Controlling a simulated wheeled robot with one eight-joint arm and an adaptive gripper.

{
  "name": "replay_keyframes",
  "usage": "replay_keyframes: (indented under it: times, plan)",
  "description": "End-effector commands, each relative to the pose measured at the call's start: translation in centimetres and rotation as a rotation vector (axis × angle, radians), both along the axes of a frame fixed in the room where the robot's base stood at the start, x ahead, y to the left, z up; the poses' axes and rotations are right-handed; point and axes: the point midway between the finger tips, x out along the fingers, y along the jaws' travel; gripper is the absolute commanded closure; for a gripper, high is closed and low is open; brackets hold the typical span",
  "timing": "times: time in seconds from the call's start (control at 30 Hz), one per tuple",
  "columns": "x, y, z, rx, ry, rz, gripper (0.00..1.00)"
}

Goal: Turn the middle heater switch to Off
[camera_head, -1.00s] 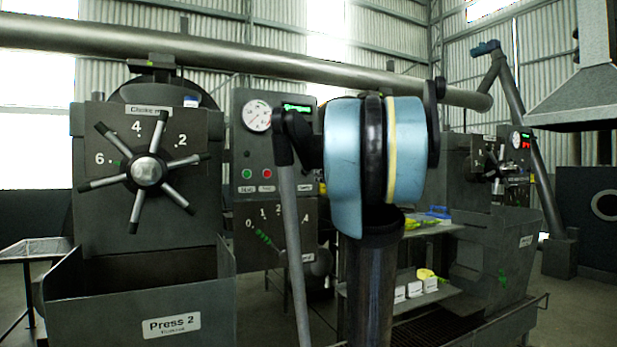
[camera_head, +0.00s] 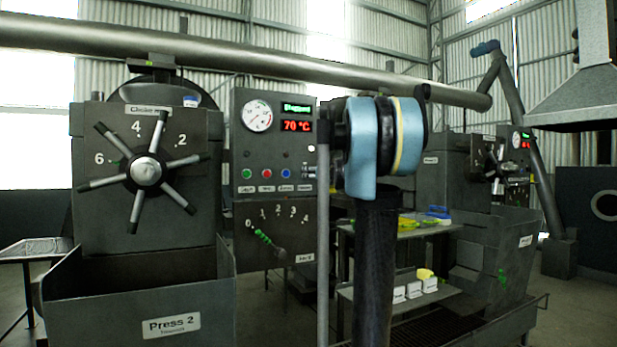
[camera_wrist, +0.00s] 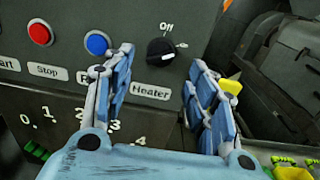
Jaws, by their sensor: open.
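The heater switch (camera_wrist: 160,50) is a black knob above the "Heater" label in the wrist view, with "Off" printed above it and another mark to its right. A white mark shows on the knob's lower right side, away from "Off". My gripper (camera_wrist: 160,70) is open, with one blue-grey finger left of the knob and the other to its right. It appears apart from the knob; the exact distance is unclear. In the head view the control panel (camera_head: 275,100) of Press 2 shows a red 70 °C readout. My arm hides the gripper there.
A red button (camera_wrist: 40,33) and a blue button (camera_wrist: 97,43) are left of the switch. A lever (camera_head: 270,243) with a numbered scale is below the panel. A six-spoked choke wheel (camera_head: 147,171) is at left. Shelves (camera_head: 415,230) with small items stand at right.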

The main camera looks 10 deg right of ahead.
Motion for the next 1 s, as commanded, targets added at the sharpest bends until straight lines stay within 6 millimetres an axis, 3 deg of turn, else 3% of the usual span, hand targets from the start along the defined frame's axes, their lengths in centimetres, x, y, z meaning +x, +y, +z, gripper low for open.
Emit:
replay_keyframes:
  times: [0.2, 0.4, 0.8, 0.87, 1.0]
  plan:
    - [2.9, 1.0, 0.0, 0.0, 0.0, 0.001, 0.48]
    - [4.6, 1.5, 0.0, 0.0, 0.0, 0.0, 0.48]
    - [5.1, 1.7, 0.0, 0.0, 0.0, 0.0, 0.48]
    - [5.1, 1.7, 0.0, 0.0, 0.0, 0.0, 0.57]
    - [5.1, 1.7, 0.0, 0.0, 0.0, 0.0, 0.89]
